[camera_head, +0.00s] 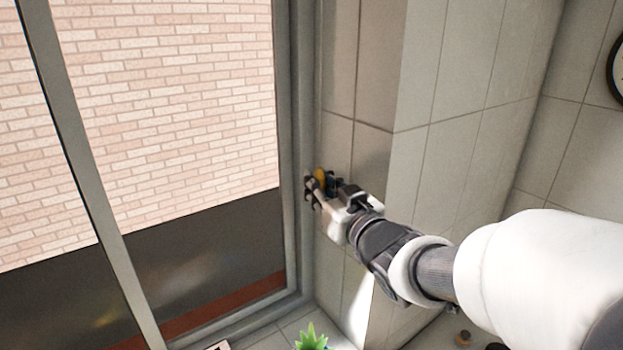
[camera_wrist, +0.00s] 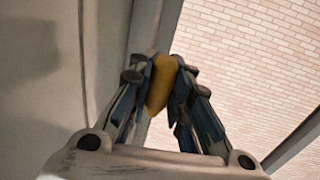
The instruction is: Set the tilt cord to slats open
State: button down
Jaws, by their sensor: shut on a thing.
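A small yellow-orange piece (camera_head: 320,176), which I take to be the end of the tilt cord, is held in my gripper (camera_head: 322,183) beside the window frame. In the wrist view the yellow piece (camera_wrist: 160,84) sits between the two dark fingertips of my gripper (camera_wrist: 161,80), which are shut on it. The cord itself cannot be made out in either view. No blind slats can be made out; the window pane (camera_head: 175,100) shows a brick wall outside.
The window frame (camera_head: 303,130) stands close to the left of my gripper. A tiled wall corner (camera_head: 392,110) is behind and to its right. A green plant (camera_head: 311,338) stands below. A clock (camera_head: 618,70) hangs at the far right.

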notch_tip(320, 180, down, 6)
jog(key=b, duration=0.5)
jog(key=shift+f, duration=0.25)
jog(key=c, duration=2)
grip_release()
jog(key=shift+f, duration=0.1)
jog(key=shift+o, duration=1.4)
jog(key=shift+s+d, duration=0.1)
jog(key=shift+s, duration=0.1)
jog(key=shift+o, duration=1.2)
jog(key=shift+w+r, duration=0.1)
jog(key=shift+r, duration=0.2)
jog(key=v, duration=0.7)
jog(key=shift+s, duration=0.25)
jog(key=shift+d, duration=0.1)
